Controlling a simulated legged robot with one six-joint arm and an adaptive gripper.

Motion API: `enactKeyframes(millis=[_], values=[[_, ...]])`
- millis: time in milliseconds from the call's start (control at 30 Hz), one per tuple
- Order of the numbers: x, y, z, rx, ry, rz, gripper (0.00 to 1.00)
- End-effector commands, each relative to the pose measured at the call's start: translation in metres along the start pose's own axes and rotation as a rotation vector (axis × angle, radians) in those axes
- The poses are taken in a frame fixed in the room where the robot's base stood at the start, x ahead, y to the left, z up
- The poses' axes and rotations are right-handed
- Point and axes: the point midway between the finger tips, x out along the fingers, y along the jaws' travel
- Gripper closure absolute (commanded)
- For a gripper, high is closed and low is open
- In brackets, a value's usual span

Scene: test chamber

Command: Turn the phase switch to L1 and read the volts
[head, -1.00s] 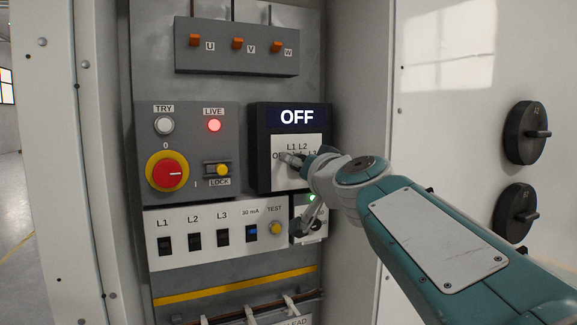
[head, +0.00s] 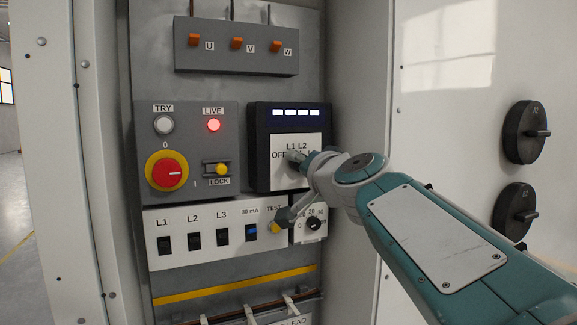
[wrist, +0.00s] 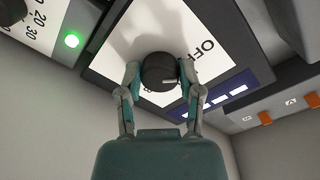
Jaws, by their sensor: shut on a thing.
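The phase switch is a dark round knob (wrist: 158,72) on a white plate (head: 283,150) marked OFF, L1 and L2; other marks are hidden behind my gripper. In the wrist view my gripper (wrist: 159,78) is shut on the knob, one finger on each side. In the head view my gripper (head: 297,160) covers most of the knob, so its pointer position cannot be told. The display (head: 297,113) above the plate shows a row of white bars or dashes and no readable number. It also shows in the wrist view (wrist: 215,101).
Left of the meter sit a red rotary switch (head: 168,172), a lit red LIVE lamp (head: 214,125) and a yellow LOCK slider (head: 221,169). Below are breakers (head: 194,240), a TEST button (head: 275,228) and a small dial (head: 313,223). The right cabinet wall (head: 362,85) is close.

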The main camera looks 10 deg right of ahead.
Motion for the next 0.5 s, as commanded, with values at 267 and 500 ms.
enactKeyframes(millis=[267, 500], values=[[0.0003, -0.0001, -0.0005, 0.228, -0.006, 0.004, 1.0], [0.0003, -0.0001, -0.0006, 0.379, -0.01, 0.006, 1.0]])
